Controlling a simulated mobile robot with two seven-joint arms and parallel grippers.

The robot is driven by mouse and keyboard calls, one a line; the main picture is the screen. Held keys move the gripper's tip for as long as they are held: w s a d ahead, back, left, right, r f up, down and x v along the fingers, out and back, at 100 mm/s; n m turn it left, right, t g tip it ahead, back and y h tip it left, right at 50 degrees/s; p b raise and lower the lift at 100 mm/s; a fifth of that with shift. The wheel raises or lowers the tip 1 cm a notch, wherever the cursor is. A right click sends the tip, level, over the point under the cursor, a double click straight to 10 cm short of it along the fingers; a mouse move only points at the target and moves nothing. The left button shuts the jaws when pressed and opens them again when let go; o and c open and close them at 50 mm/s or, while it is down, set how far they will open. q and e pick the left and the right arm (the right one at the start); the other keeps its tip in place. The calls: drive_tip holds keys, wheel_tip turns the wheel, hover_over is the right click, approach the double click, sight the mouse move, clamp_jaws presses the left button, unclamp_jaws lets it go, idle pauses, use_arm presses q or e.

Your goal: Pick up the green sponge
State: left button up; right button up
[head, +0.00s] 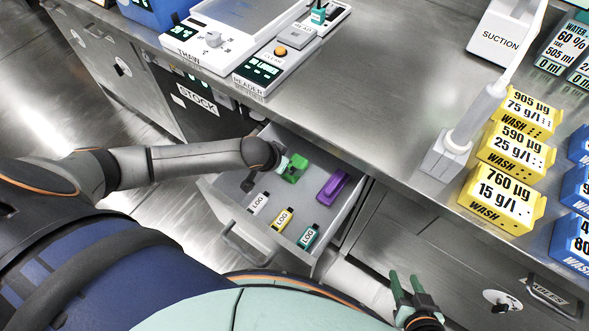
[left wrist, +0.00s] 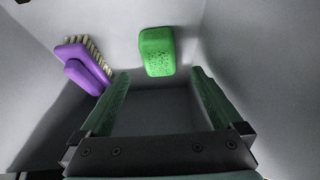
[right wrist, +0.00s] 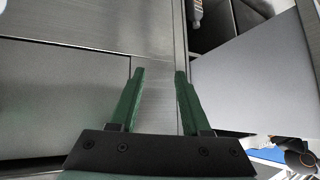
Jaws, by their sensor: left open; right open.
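The green sponge (head: 295,168) lies in the open drawer (head: 331,229) under the counter. In the left wrist view the sponge (left wrist: 157,51) is a speckled green block on the drawer floor, ahead of and between the two fingers. My left gripper (left wrist: 160,80) is open and empty, reaching into the drawer from the left in the head view. Its fingers are apart from the sponge and partly hidden by the wrist in the head view. My right gripper (head: 403,283) is open and empty in front of the counter; it also shows in the right wrist view (right wrist: 160,72).
A purple brush (head: 333,188) lies beside the sponge in the drawer. Several LOG bottles (head: 283,218) stand near the drawer's front. Drawer walls are close around my left gripper. The counter (head: 375,120) overhangs, with yellow WASH boxes (head: 498,196) and a reader device (head: 275,60) on it.

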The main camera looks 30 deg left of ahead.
sight(294, 165)
use_arm(q)
drive_tip(key=shift+w+f, duration=0.35)
drive_tip(key=shift+f, duration=0.3)
drive_tip(key=shift+w+d+f, duration=0.1)
drive_tip(key=shift+w+f, duration=0.15)
drive_tip(key=shift+f, duration=0.15)
drive_tip(key=shift+w+f+b, duration=0.2)
drive_tip(key=shift+f+b, duration=0.1)
drive_tip(key=shift+b, duration=0.15)
drive_tip(key=b+x, duration=0.1)
drive_tip(key=x, duration=0.2)
drive_tip(key=shift+w+d+f, duration=0.1)
drive_tip(key=shift+w+f, duration=0.1)
drive_tip(key=shift+w+f+b, duration=0.25)
drive_tip(key=shift+f+b, duration=0.05)
drive_tip(key=shift+b, duration=0.05)
use_arm(e)
drive_tip(key=shift+x, duration=0.85)
drive_tip(key=shift+s+a, duration=0.1)
drive_tip(key=shift+s, duration=0.05)
